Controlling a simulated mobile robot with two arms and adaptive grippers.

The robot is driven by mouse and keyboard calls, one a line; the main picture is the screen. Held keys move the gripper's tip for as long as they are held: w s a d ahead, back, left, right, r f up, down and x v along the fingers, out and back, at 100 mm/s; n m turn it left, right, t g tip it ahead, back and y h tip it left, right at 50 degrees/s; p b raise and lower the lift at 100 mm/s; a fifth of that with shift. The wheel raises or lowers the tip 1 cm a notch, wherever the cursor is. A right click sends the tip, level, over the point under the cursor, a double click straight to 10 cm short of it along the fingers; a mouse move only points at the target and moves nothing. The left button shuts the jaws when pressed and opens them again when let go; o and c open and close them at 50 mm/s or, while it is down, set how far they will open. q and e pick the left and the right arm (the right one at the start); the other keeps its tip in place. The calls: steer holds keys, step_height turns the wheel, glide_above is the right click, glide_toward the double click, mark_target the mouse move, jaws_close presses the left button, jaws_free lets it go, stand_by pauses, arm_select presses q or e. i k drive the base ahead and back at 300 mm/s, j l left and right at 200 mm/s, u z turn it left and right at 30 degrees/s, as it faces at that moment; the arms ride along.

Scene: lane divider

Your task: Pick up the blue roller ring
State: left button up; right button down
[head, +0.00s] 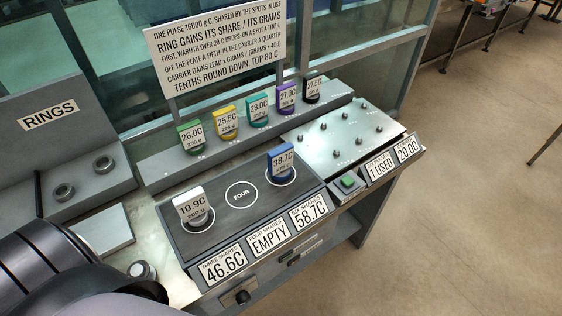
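The blue roller ring (281,174) stands on the right spot of the dark plate (215,240), inside a white circle. Its blue tag reads 38.7C, with a smaller gram line beneath that is hard to read. A white-tagged ring (196,218) reading 10.9C and 200 g stands on the left spot. The middle spot, marked FOUR, is bare. Neither of my grippers' fingers shows; a dark arm part of mine fills the lower left corner.
Green (191,138), yellow (227,123), teal (258,112), purple (287,99) and black (312,91) tagged rings line the rear ledge. A pegged metal plate (345,130) is right. A green button (348,181) sits in front. Bare floor lies right.

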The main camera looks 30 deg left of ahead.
mark_target(279, 159)
steer(key=k+l+u, duration=0.1)
steer(key=u, duration=0.3)
steer(key=k+l+u, duration=0.1)
steer(key=u, duration=0.35)
